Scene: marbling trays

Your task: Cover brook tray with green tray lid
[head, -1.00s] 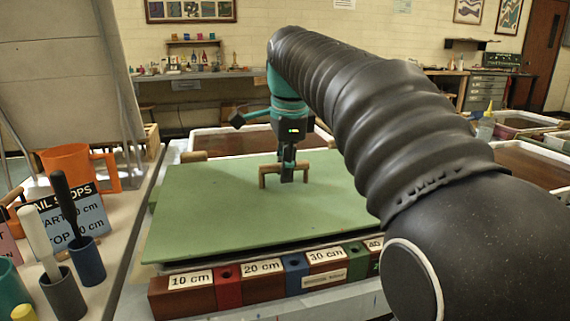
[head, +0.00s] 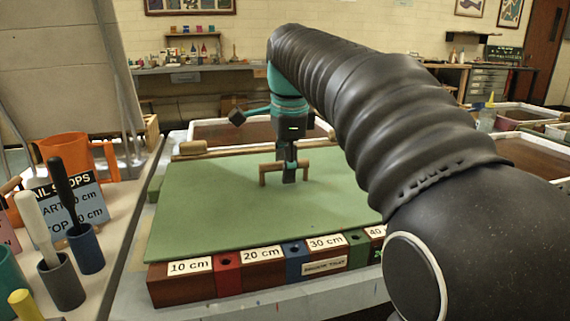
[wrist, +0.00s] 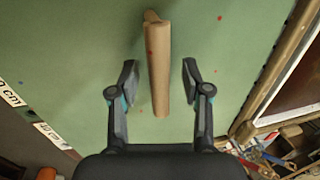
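The green tray lid (head: 215,215) lies flat over the brook tray (head: 325,268), whose labelled front wall shows below the lid's front edge. The lid covers the tray's inside from view. A brown bar handle (head: 268,168) stands on the lid; it also shows in the wrist view (wrist: 158,65). My gripper (head: 289,178) is down at the handle. In the wrist view my gripper (wrist: 160,83) is open, with one finger on each side of the handle and a gap on both sides.
Other trays stand behind (head: 235,132) and at the right (head: 525,155). On the left bench are an orange mug (head: 72,155), a sign (head: 80,205) and cups holding tools (head: 62,285). A wooden rail (head: 225,150) runs behind the lid.

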